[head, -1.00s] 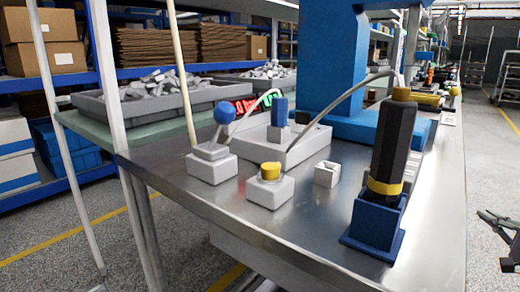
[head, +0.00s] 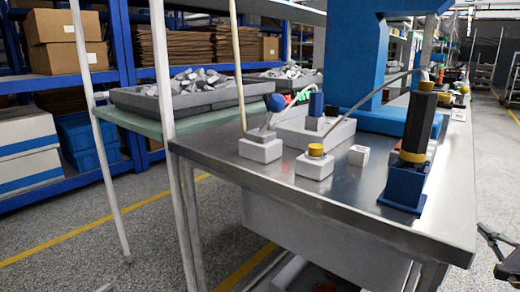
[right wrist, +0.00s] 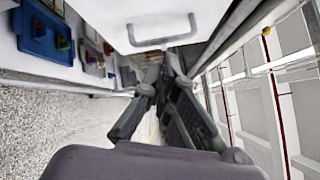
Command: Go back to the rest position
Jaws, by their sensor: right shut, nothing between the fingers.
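My right gripper (head: 488,237) is at the right edge of the head view, beside the bench's right side and over the floor. Its fingers also show in the right wrist view (right wrist: 168,62), closed together with nothing held. The metal bench (head: 235,145) stands in front of me. On it are a blue-ball lever (head: 275,102) on a white box, a yellow button (head: 315,149) on another box, a small white socket block (head: 358,155) and a black tool (head: 417,125) upright in a blue holder (head: 403,188). My left gripper is not seen.
A grey tray (head: 180,125) of metal parts is on a green table (head: 120,117) at left. Blue shelving (head: 60,85) stands behind it. Floor (head: 130,225) is clear at front left.

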